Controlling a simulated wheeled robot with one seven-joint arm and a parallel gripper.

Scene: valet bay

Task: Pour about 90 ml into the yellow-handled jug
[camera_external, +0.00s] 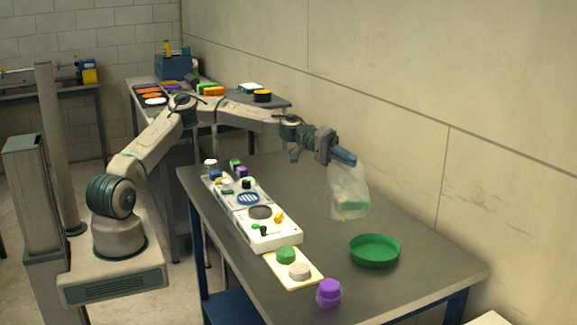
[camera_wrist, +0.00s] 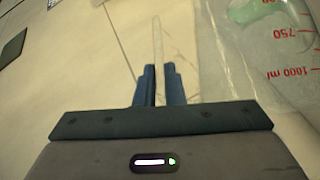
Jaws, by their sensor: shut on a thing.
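My gripper (camera_external: 345,158) is shut on the pale, see-through handle (camera_wrist: 158,60) of a clear jug (camera_external: 348,185). The jug hangs below and beyond the fingers, above the grey table, and leans a little. In the wrist view the jug (camera_wrist: 275,70) fills the right side, with red marks reading 750 and 1000 ml. A small green patch shows low in it, perhaps liquid; the level cannot be read. A yellow-green patch also shows low in or behind the jug in the external view. I cannot make out a separate yellow-handled jug.
A green round dish (camera_external: 375,258) stands right of the jug on the table. A purple lidded pot (camera_external: 329,294) is at the front edge. A cream board (camera_external: 310,281) with two round pads and a white unit (camera_external: 270,241) lie along the left edge. A wall bounds the right.

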